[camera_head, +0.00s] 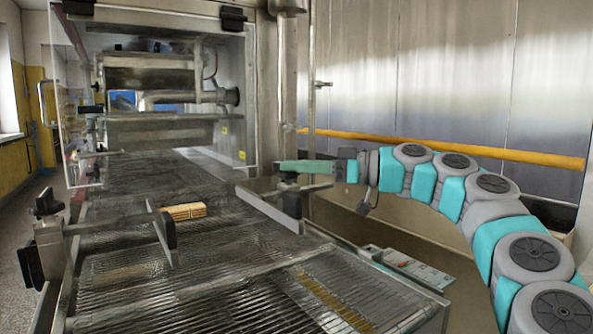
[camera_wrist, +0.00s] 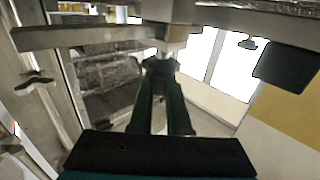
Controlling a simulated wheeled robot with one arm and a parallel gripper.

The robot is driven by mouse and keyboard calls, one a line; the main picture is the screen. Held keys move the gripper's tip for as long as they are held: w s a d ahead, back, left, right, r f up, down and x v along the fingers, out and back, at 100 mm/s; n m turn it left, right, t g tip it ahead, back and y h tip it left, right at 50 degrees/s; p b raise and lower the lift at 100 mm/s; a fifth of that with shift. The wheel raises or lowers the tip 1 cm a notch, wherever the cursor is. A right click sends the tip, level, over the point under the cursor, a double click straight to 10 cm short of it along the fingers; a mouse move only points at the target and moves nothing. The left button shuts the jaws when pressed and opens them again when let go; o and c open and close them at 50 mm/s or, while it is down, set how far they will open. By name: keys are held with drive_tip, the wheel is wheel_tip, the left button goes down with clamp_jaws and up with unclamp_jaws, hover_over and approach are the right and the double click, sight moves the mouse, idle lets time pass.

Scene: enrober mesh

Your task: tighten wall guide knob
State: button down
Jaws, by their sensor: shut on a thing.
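My gripper (camera_head: 284,167) reaches in from the right with green fingers at the right edge of the mesh conveyor. In the wrist view its two dark green fingers (camera_wrist: 160,76) converge on a small black knob (camera_wrist: 160,66) under a metal post and are shut on it. In the head view the fingers partly cover this knob (camera_head: 288,178), which sits at the right wall guide (camera_head: 262,205). The guide is a metal plate with a black block (camera_head: 291,205). The knob's threads are hidden.
A left wall guide (camera_head: 163,232) with its own black knob (camera_head: 47,203) stands across the mesh belt (camera_head: 110,300). Stacked wafer-like pieces (camera_head: 187,211) lie between the guides. The enrober housing (camera_head: 245,95) rises behind. A control panel (camera_head: 410,267) sits low at right.

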drive_tip(key=shift+s+f+m+t+h+b, duration=0.15)
drive_tip(key=shift+f+m+t+h+b, duration=0.15)
drive_tip(key=shift+m+t+b, duration=0.8)
drive_tip(key=shift+s+f+m+t+h+b, duration=0.25)
drive_tip(key=shift+t+b, duration=0.45)
drive_tip(key=shift+b, duration=1.1)
drive_tip(key=shift+r+m+t+h+b, duration=0.15)
drive_tip(key=shift+m+t+h+b, duration=0.5)
drive_tip(key=shift+t+b, duration=0.45)
drive_tip(key=m+t+h, duration=0.1)
drive_tip(key=m+t+h+b, duration=0.1)
drive_tip(key=t, duration=0.1)
drive_tip(key=shift+a+r, duration=0.2)
drive_tip(key=shift+s+a+r+m+t+h, duration=0.1)
drive_tip(key=shift+r+m+t+h, duration=0.05)
drive_tip(key=shift+m+t+h, duration=1.1)
drive_tip(key=shift+h, duration=0.35)
drive_tip(key=shift+r+m, duration=0.1)
drive_tip(key=shift+m, duration=0.15)
drive_tip(key=c, duration=0.9)
unclamp_jaws()
